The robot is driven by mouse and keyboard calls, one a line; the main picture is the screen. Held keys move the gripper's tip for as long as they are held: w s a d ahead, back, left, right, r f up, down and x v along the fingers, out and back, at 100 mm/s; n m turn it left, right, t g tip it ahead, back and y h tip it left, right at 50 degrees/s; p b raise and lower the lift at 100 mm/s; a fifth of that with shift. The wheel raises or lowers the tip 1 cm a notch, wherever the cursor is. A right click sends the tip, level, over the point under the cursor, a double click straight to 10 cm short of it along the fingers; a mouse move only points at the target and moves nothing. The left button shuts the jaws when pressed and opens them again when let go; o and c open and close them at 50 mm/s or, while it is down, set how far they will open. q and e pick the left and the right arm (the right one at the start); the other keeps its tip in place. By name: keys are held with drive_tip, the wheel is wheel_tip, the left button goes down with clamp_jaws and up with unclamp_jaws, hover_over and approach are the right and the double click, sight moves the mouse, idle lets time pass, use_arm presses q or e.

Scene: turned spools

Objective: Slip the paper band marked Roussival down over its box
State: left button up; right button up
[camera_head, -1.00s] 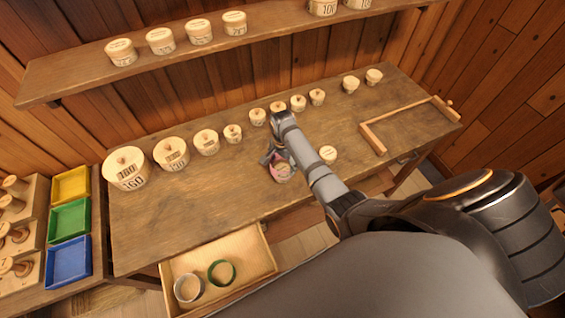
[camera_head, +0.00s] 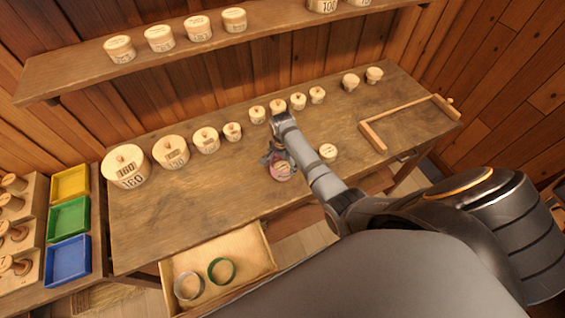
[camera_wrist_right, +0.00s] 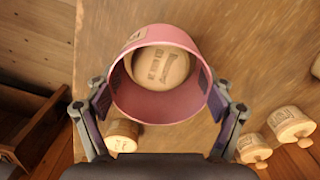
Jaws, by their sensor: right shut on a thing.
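The pink paper band (camera_wrist_right: 155,104) is held between the two fingers of my right gripper (camera_wrist_right: 160,98), which presses on it from both sides. It also shows in the head view (camera_head: 288,178), just below the wrist of my right arm. A round pale wooden box (camera_wrist_right: 158,68) with printed lettering on its top shows through the band's opening. Its top also shows in the head view (camera_head: 282,168). I cannot tell how far the band is down around the box. The label on the band is too small to read. My left gripper is not in view.
A small round box (camera_head: 328,152) stands right of the gripper. Several lidded boxes line the table's back (camera_head: 126,168). A wooden frame (camera_head: 374,138) lies at the right. An open drawer (camera_head: 236,242) holds a grey band (camera_head: 188,287) and a green band (camera_head: 222,272). The table's left front is clear.

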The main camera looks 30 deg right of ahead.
drive_tip(key=shift+f, duration=0.3)
idle(0.5)
drive_tip(key=o, duration=0.6)
drive_tip(key=shift+o, duration=0.2)
drive_tip(key=shift+r, duration=0.2)
idle(0.4)
drive_tip(key=shift+r, duration=0.55)
drive_tip(key=shift+r, duration=0.1)
wheel_tip(320, 180, up, 7)
idle(0.8)
